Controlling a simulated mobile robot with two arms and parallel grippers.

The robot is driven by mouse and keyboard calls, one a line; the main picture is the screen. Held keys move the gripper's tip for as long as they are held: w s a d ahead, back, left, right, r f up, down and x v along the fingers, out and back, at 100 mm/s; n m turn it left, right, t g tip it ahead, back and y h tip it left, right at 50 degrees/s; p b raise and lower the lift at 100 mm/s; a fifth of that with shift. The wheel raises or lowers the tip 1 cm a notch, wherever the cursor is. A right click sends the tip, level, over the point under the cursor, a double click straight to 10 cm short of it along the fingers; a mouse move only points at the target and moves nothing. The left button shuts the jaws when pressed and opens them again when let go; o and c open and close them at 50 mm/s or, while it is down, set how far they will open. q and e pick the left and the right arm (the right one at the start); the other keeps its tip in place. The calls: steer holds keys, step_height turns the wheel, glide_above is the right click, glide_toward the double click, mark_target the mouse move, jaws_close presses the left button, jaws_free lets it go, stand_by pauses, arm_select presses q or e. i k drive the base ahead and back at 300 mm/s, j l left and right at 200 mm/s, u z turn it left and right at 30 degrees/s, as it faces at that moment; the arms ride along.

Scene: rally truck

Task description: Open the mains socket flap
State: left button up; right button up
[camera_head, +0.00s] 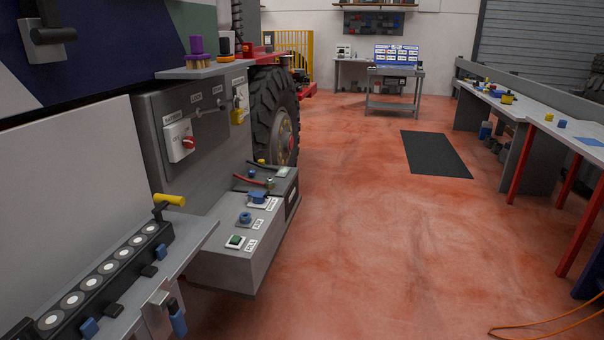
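A blue-capped fitting (258,197) sits on a pale plate on top of the grey box (225,266) at the truck's side, with a small label beside it too small to read. It looks like the mains socket with its lid down, but I cannot be sure. A second blue round fitting (245,217) and a green square fitting (235,241) sit nearer on the same box, each with a label. Neither of my grippers shows in the head view.
A grey panel with a red rotary switch (188,143) stands above the box. A shelf (196,236) with a black lamp bar (95,282) and a yellow-handled tool (169,200) juts out at the near left. The red floor (350,230) right of the box is clear.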

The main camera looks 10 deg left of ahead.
mark_target(257, 194)
steer(key=i+l+u, duration=0.1)
steer(key=i+u, duration=0.3)
steer(key=i+l+u, duration=0.2)
steer(key=u, duration=0.2)
steer(key=i+l+u, duration=0.7)
steer(key=u, duration=0.15)
steer(key=i+l+u, duration=0.15)
steer(key=l+u, duration=0.25)
steer(key=l, duration=0.1)
